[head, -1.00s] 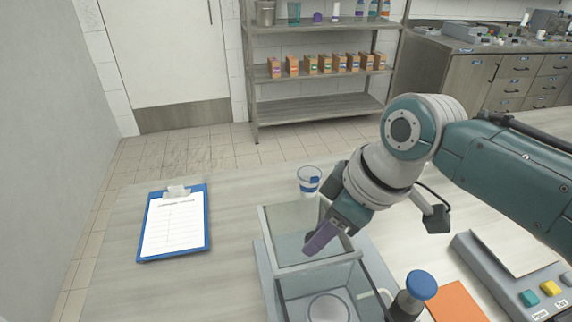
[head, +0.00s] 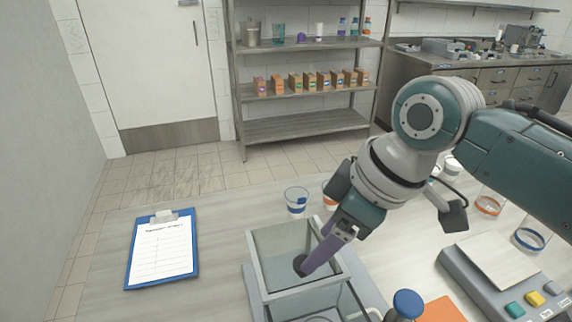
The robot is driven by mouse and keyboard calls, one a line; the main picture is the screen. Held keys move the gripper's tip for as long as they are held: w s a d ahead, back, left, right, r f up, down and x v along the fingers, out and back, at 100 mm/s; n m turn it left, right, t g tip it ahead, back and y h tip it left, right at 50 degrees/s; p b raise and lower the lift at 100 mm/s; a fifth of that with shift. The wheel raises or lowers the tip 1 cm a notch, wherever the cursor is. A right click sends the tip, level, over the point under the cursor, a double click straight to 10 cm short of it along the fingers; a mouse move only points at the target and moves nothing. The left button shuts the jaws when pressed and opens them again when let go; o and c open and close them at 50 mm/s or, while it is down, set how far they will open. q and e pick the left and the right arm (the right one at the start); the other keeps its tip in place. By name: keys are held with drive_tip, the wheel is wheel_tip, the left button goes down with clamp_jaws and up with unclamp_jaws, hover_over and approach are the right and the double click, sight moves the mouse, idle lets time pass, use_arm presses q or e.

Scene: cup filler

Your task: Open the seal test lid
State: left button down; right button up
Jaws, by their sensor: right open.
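The seal test unit is a glass-walled box with a pale frame; its lid (head: 270,242) looks like a clear panel in that frame, at the lower middle of the head view. A dark round knob (head: 299,264) sits on the panel. My right gripper (head: 308,268) reaches down from the right, with its purple fingers beside the knob. It is open, and the fingers hide part of the knob and the right side of the panel. I cannot tell whether they touch the knob. My left gripper is out of view.
A blue-topped plunger (head: 407,304) and an orange mat (head: 443,311) stand to the right, near a button panel (head: 480,285). A blue-banded cup (head: 296,203) stands behind the box. A clipboard (head: 163,252) lies left, with bare table between.

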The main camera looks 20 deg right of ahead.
drive_tip(key=shift+v, duration=2.4)
drive_tip(key=s+d+f+m+h, duration=0.1)
drive_tip(key=s+m, duration=0.3)
drive_tip(key=s, duration=0.5)
drive_tip(key=s+d+f+m+h, duration=0.1)
drive_tip(key=s+d+m+h, duration=0.15)
drive_tip(key=s, duration=0.75)
wheel_tip(320, 180, up, 32)
drive_tip(key=p, duration=3.1)
drive_tip(key=shift+s+m, duration=0.25)
drive_tip(key=shift+m, duration=0.2)
drive_tip(key=shift+f, duration=0.15)
